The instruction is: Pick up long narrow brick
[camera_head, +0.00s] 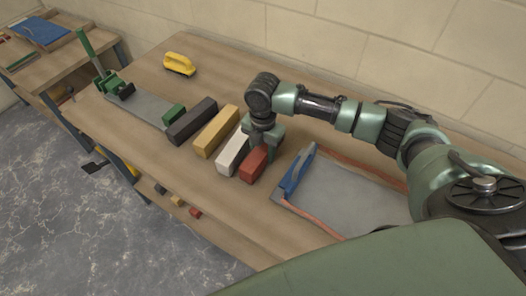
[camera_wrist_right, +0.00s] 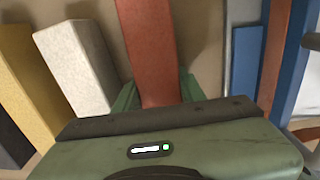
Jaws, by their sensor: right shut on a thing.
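The red brick (camera_head: 252,168), long and narrow, is at the right end of a row of bricks on the wooden table. My right gripper (camera_head: 265,140) comes down over its far part and is shut on it. In the right wrist view the red brick (camera_wrist_right: 150,50) runs up between the two green fingers, and the gripper body hides its near end. The brick appears to be at table level; I cannot tell whether it touches the wood. A white brick (camera_head: 232,153) lies just left of it. My left gripper is not in view.
Further left are a yellow brick (camera_head: 215,132) and a black brick (camera_head: 192,121). A grey tray (camera_head: 340,200) with a blue tool (camera_head: 296,172) lies to the right. The table's front strip is clear.

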